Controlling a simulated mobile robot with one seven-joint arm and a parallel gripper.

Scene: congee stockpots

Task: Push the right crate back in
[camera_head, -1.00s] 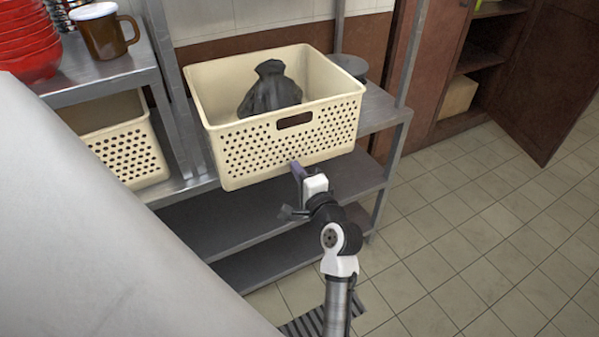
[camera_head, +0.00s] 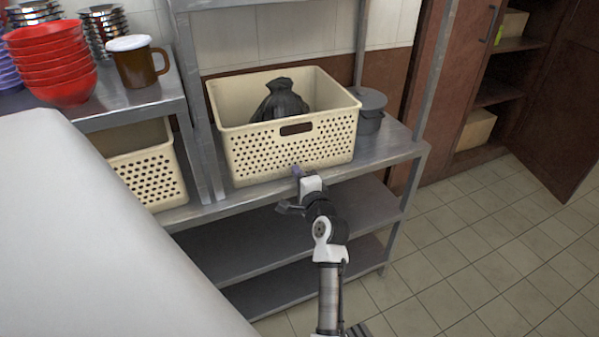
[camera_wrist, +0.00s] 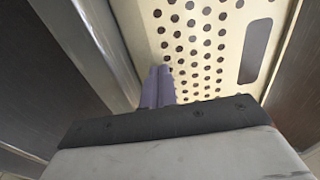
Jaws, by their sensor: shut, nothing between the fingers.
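The right crate (camera_head: 262,152) is a cream, perforated plastic crate with a handle slot, on the metal shelf. It holds a dark tied bag (camera_head: 280,101). Its front face stands near the shelf's front edge. My gripper (camera_head: 297,172) is shut and empty, at the lower part of the crate's front. In the wrist view the purple fingertips (camera_wrist: 158,86) are side by side against or very close to the perforated front (camera_wrist: 205,50); contact cannot be told for sure. The handle slot (camera_wrist: 256,50) shows at the right of that view.
Another cream crate (camera_head: 150,178) stands to the left, under a metal table (camera_head: 128,107) with red bowls (camera_head: 55,65) and a brown mug (camera_head: 138,68). A grey pot (camera_head: 369,112) stands behind the crate's right side. The lower shelves look empty.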

